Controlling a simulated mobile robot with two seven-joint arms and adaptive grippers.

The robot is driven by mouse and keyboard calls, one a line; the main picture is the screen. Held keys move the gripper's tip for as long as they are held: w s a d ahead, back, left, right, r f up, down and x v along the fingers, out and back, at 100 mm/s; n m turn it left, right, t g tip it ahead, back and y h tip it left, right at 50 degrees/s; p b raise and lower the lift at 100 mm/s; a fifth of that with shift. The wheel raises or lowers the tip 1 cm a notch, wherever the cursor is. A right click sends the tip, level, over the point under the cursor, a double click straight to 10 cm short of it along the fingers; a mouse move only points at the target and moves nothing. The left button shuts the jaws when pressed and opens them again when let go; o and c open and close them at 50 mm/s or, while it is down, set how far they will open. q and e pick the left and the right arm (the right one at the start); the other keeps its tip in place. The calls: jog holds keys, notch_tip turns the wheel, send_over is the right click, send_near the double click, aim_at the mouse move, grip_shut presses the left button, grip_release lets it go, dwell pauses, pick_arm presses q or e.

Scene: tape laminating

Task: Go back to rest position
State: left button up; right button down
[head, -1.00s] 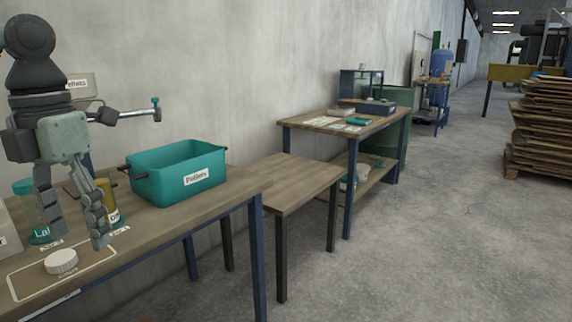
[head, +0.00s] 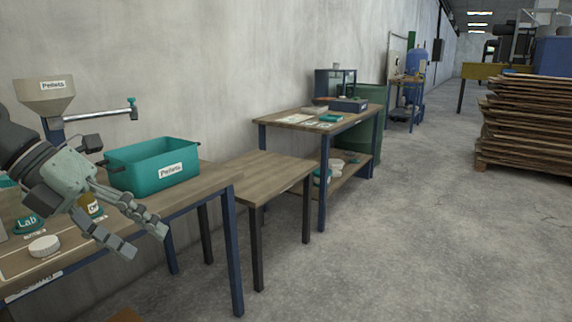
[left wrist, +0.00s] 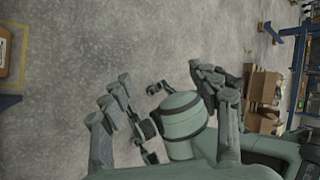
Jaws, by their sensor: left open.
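My left gripper (head: 146,238) is open and empty in the head view. It hangs in front of the workbench (head: 205,193), its fingers pointing down and right past the front edge. In the left wrist view its two spread fingers (left wrist: 160,75) have only grey floor between their tips. Parts of my own body show behind them. A white ribbed round piece (head: 44,246) lies on the bench, left of the gripper and apart from it. My right gripper does not show in the head view, and I cannot make it out in the left wrist view.
A teal bin (head: 153,171) labelled Pellets, a pellet hopper (head: 46,95), a Lab container (head: 28,224) and a yellow-brown container (head: 90,207) stand on the bench. A lower table (head: 262,172) and a farther table (head: 318,121) follow along the wall. Floor at right is clear up to stacked boards (head: 530,125).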

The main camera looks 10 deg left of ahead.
pick_arm(q)
jog(key=w+a+f+n+t+h, duration=0.2)
jog(key=w+a+n+t+h, duration=0.1)
jog(key=w+n+t, duration=0.75)
jog(key=a+f+n+t+y, duration=0.3)
jog(key=a+f+n+y, duration=0.7)
jog(key=f+n, duration=0.45)
jog(key=s+f+n+g+y+p, duration=0.1)
jog(key=s+f+n+g+y, duration=0.15)
jog(key=s+f, duration=0.4)
jog(key=s+f+n+g+y, duration=0.1)
jog(key=s+f+n+g, duration=0.2)
jog(key=f, duration=0.7)
jog(key=s+d+f+n+g+h, duration=0.1)
jog(key=s+d+f+n+g, duration=0.2)
jog(key=s+d+f+g, duration=0.4)
jog(key=s+d+f, duration=0.5)
jog(key=s, duration=0.2)
jog(key=shift+s+f+h, duration=0.3)
jog(key=shift+f+h, duration=0.05)
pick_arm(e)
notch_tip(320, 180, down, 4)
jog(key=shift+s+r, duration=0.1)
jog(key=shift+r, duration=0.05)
pick_arm(q)
jog(key=shift+n, duration=0.25)
